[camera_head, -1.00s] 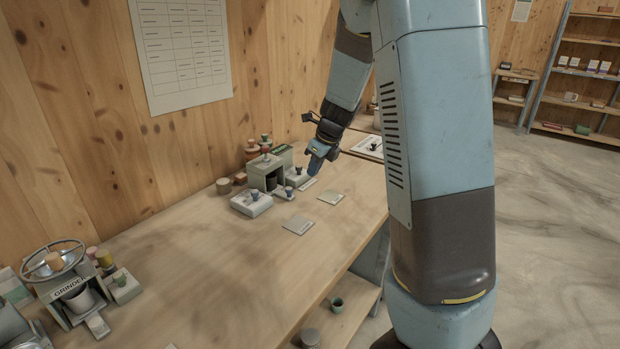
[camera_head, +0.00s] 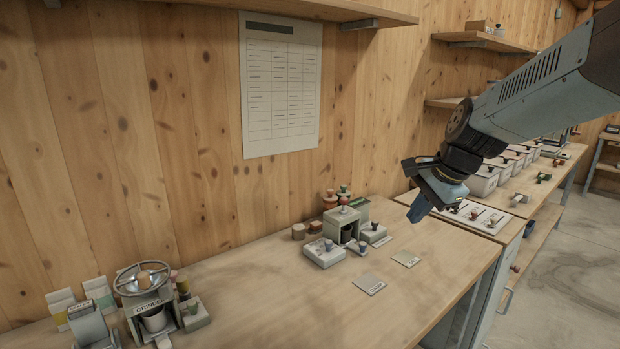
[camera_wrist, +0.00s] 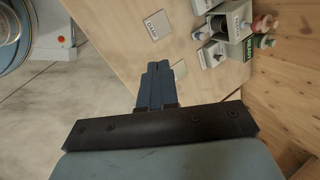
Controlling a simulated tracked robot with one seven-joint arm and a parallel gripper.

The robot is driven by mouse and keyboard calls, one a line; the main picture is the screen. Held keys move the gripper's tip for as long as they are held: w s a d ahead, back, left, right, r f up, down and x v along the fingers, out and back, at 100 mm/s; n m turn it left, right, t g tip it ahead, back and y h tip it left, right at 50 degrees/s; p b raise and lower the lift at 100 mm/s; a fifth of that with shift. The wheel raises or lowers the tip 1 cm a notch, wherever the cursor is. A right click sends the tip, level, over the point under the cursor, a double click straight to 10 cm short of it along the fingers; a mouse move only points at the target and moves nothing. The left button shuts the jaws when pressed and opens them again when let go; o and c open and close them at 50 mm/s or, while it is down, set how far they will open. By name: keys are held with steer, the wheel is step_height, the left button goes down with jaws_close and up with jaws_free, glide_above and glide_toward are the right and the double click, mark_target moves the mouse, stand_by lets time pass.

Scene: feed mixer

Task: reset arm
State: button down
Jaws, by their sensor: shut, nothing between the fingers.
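My gripper (camera_head: 420,208) is in the air above the right end of the wooden workbench (camera_head: 270,290) in the head view. Its blue fingers point down and are closed together with nothing between them. In the wrist view the closed fingers of my gripper (camera_wrist: 157,72) point over the bench top. My arm reaches in from the right edge of the head view. No object touches the gripper in either view.
A grinder (camera_head: 150,300) stands at the bench's left. A grey machine (camera_head: 343,225) with small knobbed blocks stands near the wall. Two flat plates (camera_head: 369,284) (camera_head: 406,259) lie on the bench. White bins (camera_head: 483,180) stand at right. A shelf (camera_head: 290,10) hangs above.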

steer(key=s+d+r+n+t+h, duration=0.1)
steer(key=s+r+n+h, duration=0.1)
steer(key=s+n, duration=1.1)
steer(key=shift+s+r+t+h, duration=0.35)
steer(key=shift+s+r, duration=0.25)
steer(key=shift+s, duration=0.7)
